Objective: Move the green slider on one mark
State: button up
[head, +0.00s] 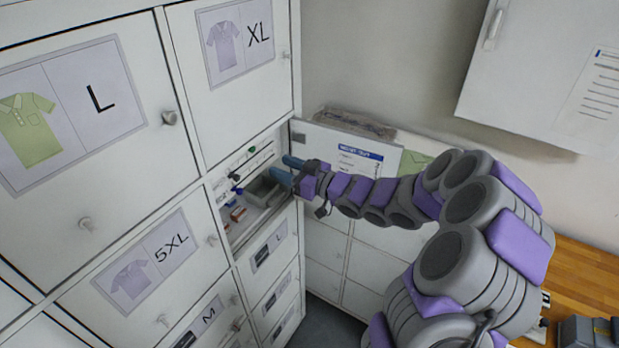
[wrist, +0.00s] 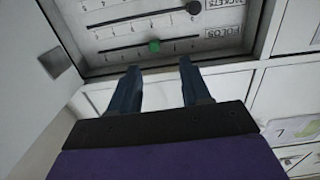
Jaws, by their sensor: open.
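The green slider (wrist: 154,46) is a small round knob on a dark rail in the wrist view, on the row labelled "POLOS". It stands near the middle of that rail, above a row of marks, and also shows in the head view (head: 251,150). My gripper (wrist: 155,78) is open, with its two blue fingers below the green slider in the wrist view. The fingertips are apart from the knob, and nothing is between them. In the head view my gripper (head: 283,170) reaches into the open compartment.
A dark slider (wrist: 194,8) sits on a neighbouring rail. The open door (head: 355,150) stands right of the compartment, close to my arm. Small items, including a red-brown block (head: 238,214), lie on the compartment floor. Closed lockers surround it.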

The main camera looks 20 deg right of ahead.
jog(key=v, duration=0.7)
jog(key=shift+p, duration=0.35)
jog(key=shift+d, duration=0.1)
dwell(0.5)
jog(key=shift+s+f, duration=0.1)
jog(key=b+v, duration=0.1)
jog(key=v, duration=1.6)
jog(key=shift+d, duration=0.2)
jog(key=shift+f, duration=0.1)
